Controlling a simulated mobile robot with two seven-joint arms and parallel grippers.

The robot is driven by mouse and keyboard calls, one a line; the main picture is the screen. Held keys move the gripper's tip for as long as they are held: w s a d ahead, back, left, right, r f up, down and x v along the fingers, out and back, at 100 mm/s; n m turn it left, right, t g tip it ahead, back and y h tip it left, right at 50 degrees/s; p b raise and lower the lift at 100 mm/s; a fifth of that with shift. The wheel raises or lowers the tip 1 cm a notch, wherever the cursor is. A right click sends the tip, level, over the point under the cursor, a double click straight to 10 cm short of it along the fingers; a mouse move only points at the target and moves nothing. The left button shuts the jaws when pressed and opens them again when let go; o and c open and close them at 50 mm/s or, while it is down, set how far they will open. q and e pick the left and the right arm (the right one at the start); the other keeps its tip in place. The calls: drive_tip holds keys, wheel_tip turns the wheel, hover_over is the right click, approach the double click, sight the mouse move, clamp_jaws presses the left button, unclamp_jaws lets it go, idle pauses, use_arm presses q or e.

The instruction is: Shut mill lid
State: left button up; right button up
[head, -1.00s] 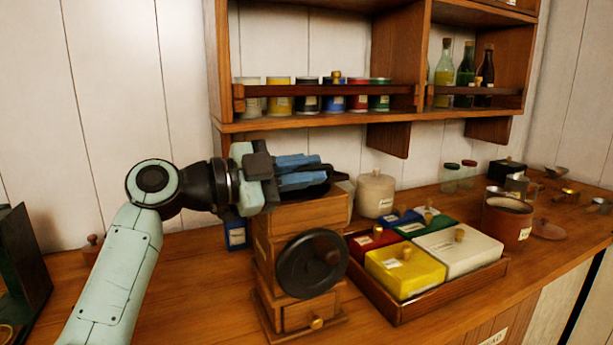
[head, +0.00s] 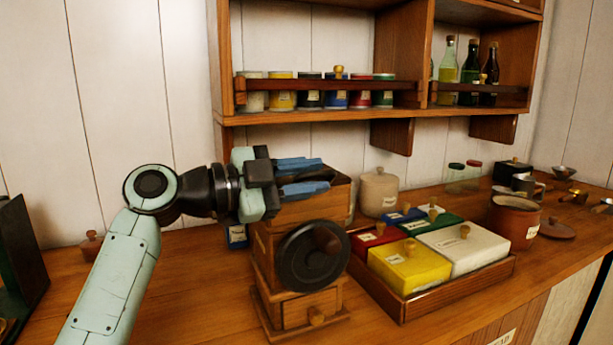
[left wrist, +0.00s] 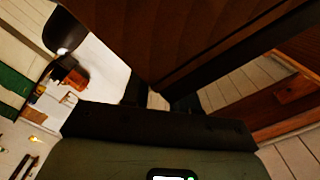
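The wooden mill (head: 308,263) stands on the counter with a black handwheel (head: 313,256) and a small drawer on its front. Its wooden lid (head: 341,184) shows at the top right, partly hidden behind my left gripper (head: 318,174). It looks low over the box, but I cannot tell whether it is fully down. My left gripper is at the mill's top, its two blue fingers apart with nothing visibly clamped. In the left wrist view a dark wooden surface (left wrist: 180,40) fills the space beyond the fingers. My right gripper is not in view.
A tray (head: 408,306) of coloured lidded boxes stands close to the mill's right. A pale lidded jar (head: 379,193) is behind it. A shelf (head: 310,116) with tins and bottles hangs above. The counter (head: 190,285) left of the mill is mostly clear.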

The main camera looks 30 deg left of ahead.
use_arm(q)
drive_tip(key=shift+o, duration=0.2)
drive_tip(key=b+v, duration=0.2)
drive_tip(key=v, duration=1.1)
drive_tip(key=shift+s, duration=0.15)
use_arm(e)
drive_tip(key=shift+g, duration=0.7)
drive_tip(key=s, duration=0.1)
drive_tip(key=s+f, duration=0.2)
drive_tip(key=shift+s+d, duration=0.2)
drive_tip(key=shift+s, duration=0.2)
